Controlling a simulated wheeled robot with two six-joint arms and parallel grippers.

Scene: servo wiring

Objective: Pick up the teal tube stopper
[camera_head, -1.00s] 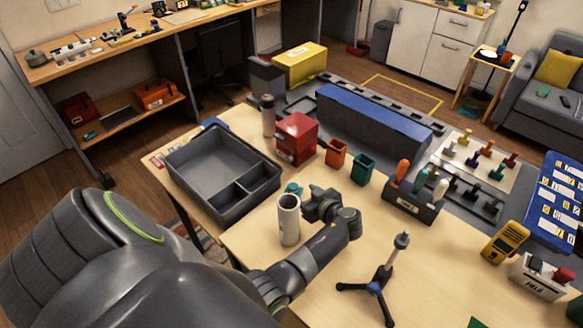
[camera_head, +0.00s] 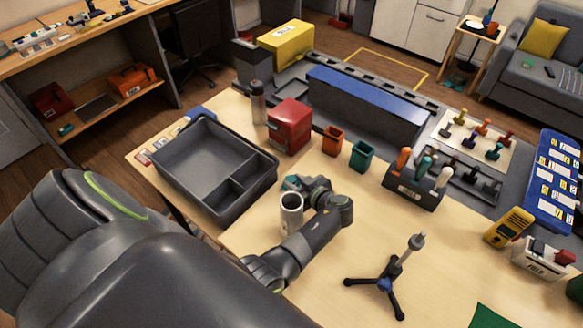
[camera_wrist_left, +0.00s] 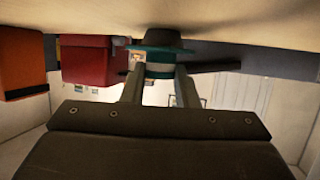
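The teal tube stopper (camera_head: 291,183) is on the table just behind the open-topped grey tube (camera_head: 291,215). In the left wrist view the stopper (camera_wrist_left: 160,66) shows its wide flange and narrower body at the fingertips. My left gripper (camera_head: 300,186) reaches low over the table beside the tube, at the stopper. In the wrist view its two fingers (camera_wrist_left: 160,82) stand apart, one on each side of the stopper's body. I cannot see clear contact with either finger. My right gripper is not in view.
A dark divided tray (camera_head: 213,165) lies to the left. A red box (camera_head: 290,126), orange bin (camera_head: 333,141) and teal bin (camera_head: 361,155) stand behind. A small tripod (camera_head: 388,275) stands on the right. The front right tabletop is mostly clear.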

